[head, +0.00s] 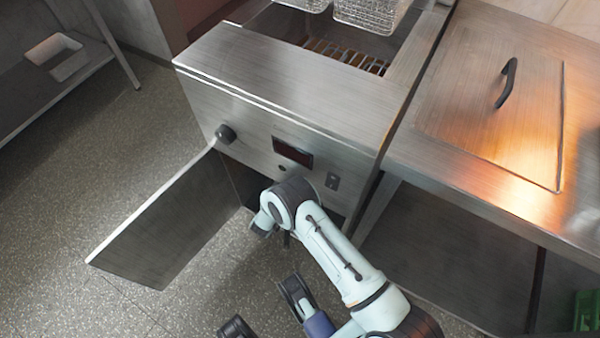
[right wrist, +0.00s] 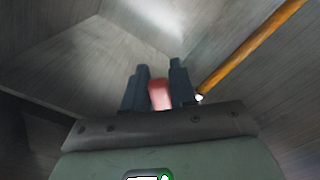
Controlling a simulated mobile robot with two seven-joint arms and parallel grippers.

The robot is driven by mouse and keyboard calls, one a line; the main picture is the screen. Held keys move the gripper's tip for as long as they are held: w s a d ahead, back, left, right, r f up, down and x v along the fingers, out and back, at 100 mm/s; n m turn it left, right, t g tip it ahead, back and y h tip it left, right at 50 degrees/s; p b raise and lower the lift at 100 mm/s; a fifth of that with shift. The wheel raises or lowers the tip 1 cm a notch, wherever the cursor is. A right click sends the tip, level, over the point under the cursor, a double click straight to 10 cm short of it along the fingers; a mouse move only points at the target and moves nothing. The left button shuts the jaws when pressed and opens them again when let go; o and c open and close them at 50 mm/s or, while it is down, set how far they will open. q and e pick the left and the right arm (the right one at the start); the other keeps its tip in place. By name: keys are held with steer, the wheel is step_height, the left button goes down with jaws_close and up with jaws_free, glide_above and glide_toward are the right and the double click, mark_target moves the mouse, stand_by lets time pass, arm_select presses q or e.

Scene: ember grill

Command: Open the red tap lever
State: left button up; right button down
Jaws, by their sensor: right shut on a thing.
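The red tap lever (right wrist: 159,95) shows in the right wrist view as a short red piece between the two dark fingers of my right gripper (right wrist: 160,88), which is shut on it. In the head view my right arm reaches down at the open front of the steel fryer cabinet (head: 290,100). The fryer front and the arm hide the lever and the right fingertips there. Dark parts at the bottom edge of the head view seem to be my left gripper (head: 265,312); it is cut off and its jaw state is unclear.
The cabinet door (head: 170,225) stands open to the left. A steel counter (head: 400,150) with a lidded panel (head: 510,120) is on the right. An orange-yellow rod (right wrist: 250,48) runs close beside my right fingers. The floor at left is clear.

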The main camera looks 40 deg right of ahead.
arm_select(q)
steer(key=shift+s, duration=0.1)
arm_select(e)
steer(key=shift+w+a+f+m, duration=0.3)
steer(key=shift+w+m, duration=0.2)
steer(key=shift+m, duration=0.3)
steer(key=shift+w+a+f+m, duration=0.15)
steer(key=shift+w+f+m, duration=0.35)
steer(key=shift+m, duration=0.3)
steer(key=shift+w+a+f+m, duration=0.3)
steer(key=shift+w+m, duration=0.2)
steer(key=shift+m, duration=0.3)
steer(key=c, duration=1)
jaws_free()
arm_select(q)
steer(key=shift+t, duration=0.9)
steer(key=w, duration=0.1)
steer(key=w+r+p, duration=0.1)
steer(key=w, duration=0.1)
steer(key=w+r+p, duration=0.1)
steer(key=w, duration=0.1)
steer(key=shift+d+r, duration=0.2)
steer(key=shift+d, duration=0.05)
arm_select(e)
steer(key=v, duration=1.3)
